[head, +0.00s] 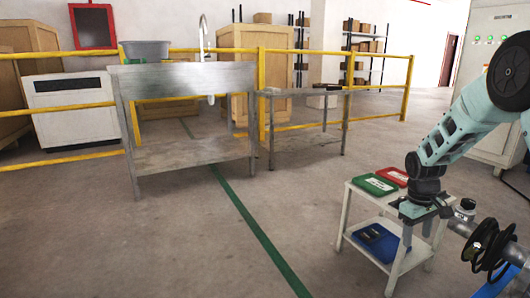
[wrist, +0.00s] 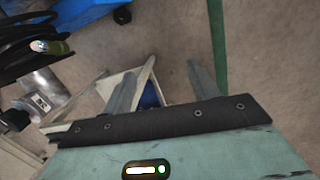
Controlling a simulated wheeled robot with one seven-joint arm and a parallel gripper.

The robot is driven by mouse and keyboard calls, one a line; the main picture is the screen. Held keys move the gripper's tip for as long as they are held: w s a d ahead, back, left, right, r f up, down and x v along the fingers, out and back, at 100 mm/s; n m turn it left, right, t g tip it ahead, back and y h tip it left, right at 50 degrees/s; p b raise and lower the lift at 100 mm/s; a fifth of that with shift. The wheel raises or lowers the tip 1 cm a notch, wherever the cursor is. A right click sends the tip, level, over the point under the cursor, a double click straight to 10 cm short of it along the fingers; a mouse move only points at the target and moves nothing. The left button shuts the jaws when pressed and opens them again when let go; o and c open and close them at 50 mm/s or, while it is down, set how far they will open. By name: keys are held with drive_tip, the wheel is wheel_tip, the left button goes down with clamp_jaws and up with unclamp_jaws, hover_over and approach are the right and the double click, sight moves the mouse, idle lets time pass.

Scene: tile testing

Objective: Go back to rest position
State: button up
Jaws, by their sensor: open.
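My arm comes in from the right in the head view. My gripper (wrist: 164,80) shows in the wrist view with its two fingers spread apart and nothing between them. The wrist view shows the floor and part of the table's edge below the fingers.
The white table (head: 352,212) holds a green tray (head: 374,185) and a red tray (head: 394,175), with a blue bin (head: 376,240) on its lower shelf. A metal sink bench (head: 190,155) and yellow railing (head: 385,54) stand behind. Floor at centre is clear.

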drive_tip(key=s+a+r+m+t, duration=0.1)
drive_tip(key=s+a+r, duration=0.2)
drive_tip(key=s+a, duration=0.3)
drive_tip(key=s+a+r+m+t+y, duration=0.1)
drive_tip(key=s+a+r, duration=0.2)
drive_tip(key=s, duration=0.4)
drive_tip(key=s+a+r+m+t, duration=0.1)
drive_tip(key=s+a+r, duration=0.35)
drive_tip(key=s, duration=0.25)
drive_tip(key=s+a+r+n+g+p, duration=0.1)
drive_tip(key=s+a+r+n+p, duration=0.3)
drive_tip(key=s+a+r+p, duration=0.4)
drive_tip(key=s+a+r+n+g+p, duration=0.1)
drive_tip(key=s+a+r+n+p, duration=0.4)
drive_tip(key=a, duration=0.5)
wheel_tip(320, 180, up, 36)
drive_tip(key=m+p, duration=0.1)
drive_tip(key=p, duration=3.4)
drive_tip(key=shift+s+a+r+m+y, duration=0.15)
drive_tip(key=shift+s+m+y, duration=0.15)
drive_tip(key=shift+y, duration=0.1)
